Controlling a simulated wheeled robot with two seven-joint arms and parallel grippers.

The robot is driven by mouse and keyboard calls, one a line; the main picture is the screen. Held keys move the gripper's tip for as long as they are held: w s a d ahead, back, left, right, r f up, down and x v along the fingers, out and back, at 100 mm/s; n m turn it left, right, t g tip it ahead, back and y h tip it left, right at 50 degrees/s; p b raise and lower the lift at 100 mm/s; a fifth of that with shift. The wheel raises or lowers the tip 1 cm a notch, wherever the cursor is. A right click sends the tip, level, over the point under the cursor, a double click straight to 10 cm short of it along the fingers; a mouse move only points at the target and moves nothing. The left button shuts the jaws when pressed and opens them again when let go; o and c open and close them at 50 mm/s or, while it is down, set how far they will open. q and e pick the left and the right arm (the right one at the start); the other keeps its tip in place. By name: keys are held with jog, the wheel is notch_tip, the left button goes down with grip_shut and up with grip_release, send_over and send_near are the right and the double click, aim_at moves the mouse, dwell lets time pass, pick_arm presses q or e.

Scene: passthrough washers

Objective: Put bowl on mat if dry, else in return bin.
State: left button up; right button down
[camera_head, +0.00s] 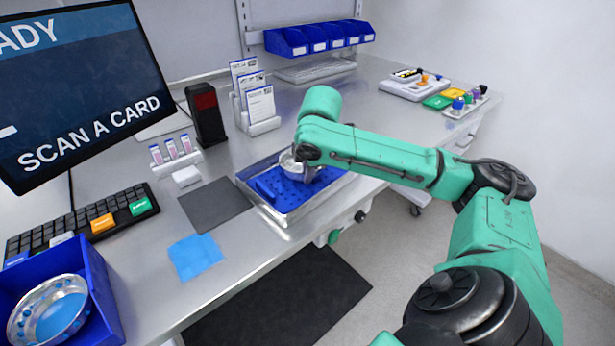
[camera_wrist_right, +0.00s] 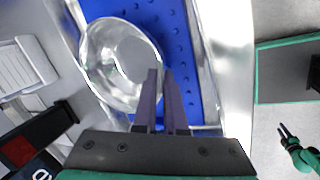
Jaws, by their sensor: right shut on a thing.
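A shiny metal bowl (camera_head: 289,163) is over the blue perforated bed of a metal-rimmed tray (camera_head: 270,212) on the bench. My right gripper (camera_head: 309,172) is shut on its rim; the wrist view shows the narrow fingers (camera_wrist_right: 161,98) close together at the edge of the bowl (camera_wrist_right: 112,62). I cannot tell whether the bowl touches the tray or is wet. A flat dark grey mat (camera_head: 214,204) lies bare, left of the tray. A blue bin (camera_head: 100,290) at lower left holds another metal bowl. A small green gripper-like part (camera_wrist_right: 297,152), perhaps my left gripper, shows in the wrist view.
A monitor (camera_head: 75,80) and keyboard (camera_head: 80,222) stand left. A blue cloth (camera_head: 195,257) lies near the front edge. A black box (camera_head: 206,115), card holders (camera_head: 260,110) and a vial rack (camera_head: 175,152) stand behind the mat. The bench's right part has free room.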

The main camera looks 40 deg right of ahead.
jog(key=shift+f, duration=0.1)
jog(key=c, duration=1)
grip_release()
jog(key=p+v, duration=0.1)
jog(key=v, duration=1.1)
jog(key=shift+p, duration=0.3)
